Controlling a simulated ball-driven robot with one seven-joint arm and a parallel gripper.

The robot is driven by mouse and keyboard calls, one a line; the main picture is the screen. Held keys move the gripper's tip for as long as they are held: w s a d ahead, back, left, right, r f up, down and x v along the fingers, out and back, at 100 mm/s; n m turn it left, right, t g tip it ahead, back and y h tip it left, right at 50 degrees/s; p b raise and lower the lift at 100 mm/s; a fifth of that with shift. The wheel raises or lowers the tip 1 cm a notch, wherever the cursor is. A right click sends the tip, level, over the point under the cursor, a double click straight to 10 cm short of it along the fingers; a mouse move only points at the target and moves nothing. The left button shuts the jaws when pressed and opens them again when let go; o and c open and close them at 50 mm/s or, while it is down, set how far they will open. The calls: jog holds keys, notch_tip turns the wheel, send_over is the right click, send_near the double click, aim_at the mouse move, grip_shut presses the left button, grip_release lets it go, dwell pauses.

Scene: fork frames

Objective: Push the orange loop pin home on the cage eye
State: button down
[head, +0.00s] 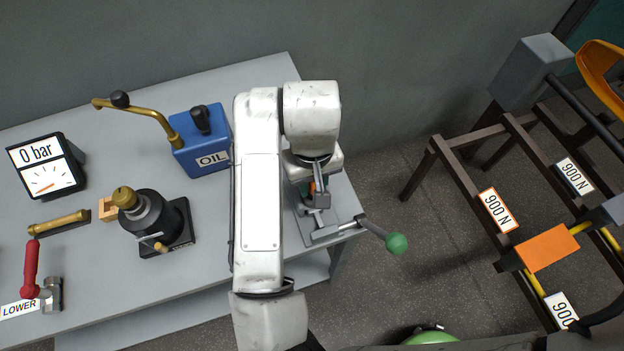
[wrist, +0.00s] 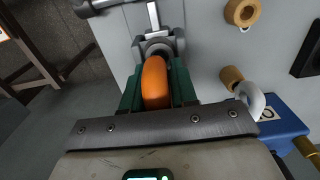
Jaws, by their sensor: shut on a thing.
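The orange loop pin (wrist: 155,82) stands upright in the middle of the wrist view, between the dark green fingers of my gripper (wrist: 157,88). My gripper is shut on it. The grey cage eye (wrist: 158,46) is directly beyond the loop, and the loop's far end meets or overlaps it. How deep the pin sits in the eye is hidden. In the head view a small orange bit of the loop (head: 312,187) shows just above the grey eye (head: 318,201), at the table's right end. My arm hides most of my gripper there.
A lever with a green ball (head: 397,244) sticks out past the table's right edge. A blue oil can (head: 196,144), black pump (head: 154,219), gauge (head: 45,167) and red-handled valve (head: 31,270) stand left of my arm. A dark frame with 900 N labels (head: 497,211) is at right.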

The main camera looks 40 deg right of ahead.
jog(key=shift+r+p, duration=0.7)
jog(key=shift+r, duration=0.25)
jog(key=shift+f+b, duration=1.85)
jog(key=shift+f, duration=0.45)
jog(key=shift+r, duration=0.15)
jog(key=shift+r+p, duration=1.95)
jog(key=shift+r, duration=0.2)
jog(key=shift+f+b, duration=1.9)
jog(key=shift+f, duration=0.4)
jog(key=shift+r, duration=0.15)
